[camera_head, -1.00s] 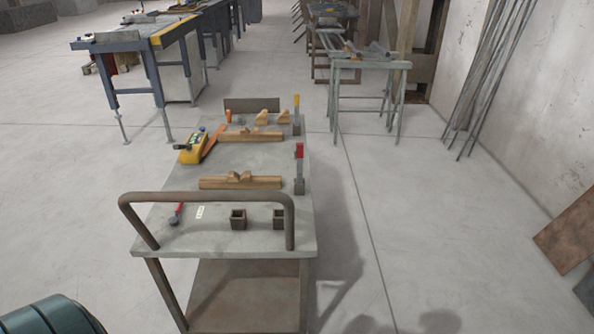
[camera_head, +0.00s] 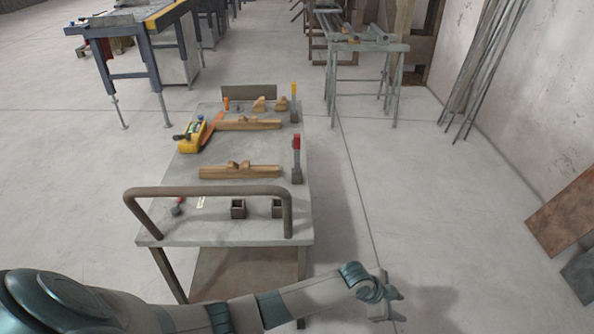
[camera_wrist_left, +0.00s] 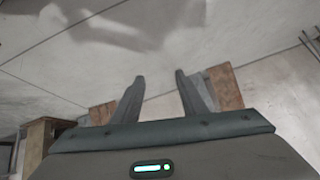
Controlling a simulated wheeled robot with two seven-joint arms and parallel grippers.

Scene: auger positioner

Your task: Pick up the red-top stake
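The red-top stake (camera_head: 297,158) stands upright in a small dark square socket at the right edge of the cart top, in the head view. My left gripper (camera_head: 392,293) is right of the cart's near end, well apart from the stake. In the left wrist view its two fingers (camera_wrist_left: 159,75) are spread with nothing between them. The wrist view shows floor and no stake. My right gripper is in neither view.
The cart (camera_head: 165,228) has a raised handle bar (camera_head: 215,190) at its near end. A yellow-top stake (camera_head: 294,100) stands farther back. Wooden blocks (camera_head: 240,172), a yellow tool (camera_head: 192,136) and two empty sockets (camera_head: 238,208) sit on top. Floor right of the cart is clear.

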